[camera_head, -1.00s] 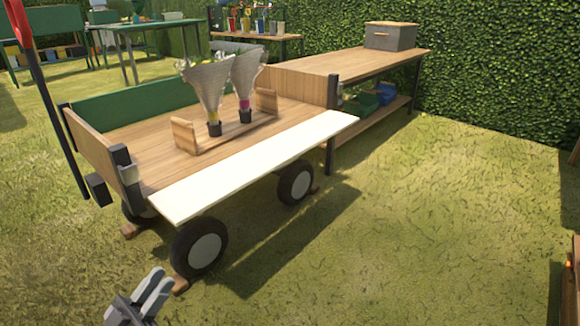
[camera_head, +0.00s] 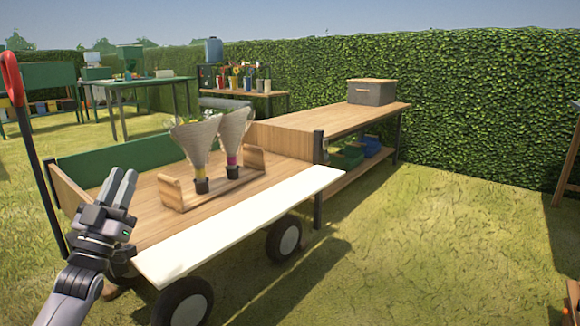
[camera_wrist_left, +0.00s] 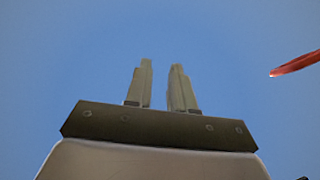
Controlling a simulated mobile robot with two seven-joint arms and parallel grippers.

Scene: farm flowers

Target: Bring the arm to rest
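My left gripper (camera_head: 121,188) is raised in front of the left end of a wooden wagon in the head view, fingers pointing up. In the left wrist view its two fingers (camera_wrist_left: 161,87) stand a little apart with only sky between them, so it is open and empty. My right gripper is not in view. The wagon (camera_head: 150,222) carries a wooden holder (camera_head: 237,184) with two wrapped bouquets, one at left (camera_head: 195,143) and one at right (camera_head: 234,130), both upright.
A white board (camera_head: 235,228) lies along the wagon's front edge. The wagon's red handle (camera_head: 11,78) rises at far left and its tip shows in the wrist view (camera_wrist_left: 295,64). A wooden table (camera_head: 340,118) with a grey box (camera_head: 371,92) stands behind. Grass at right is open.

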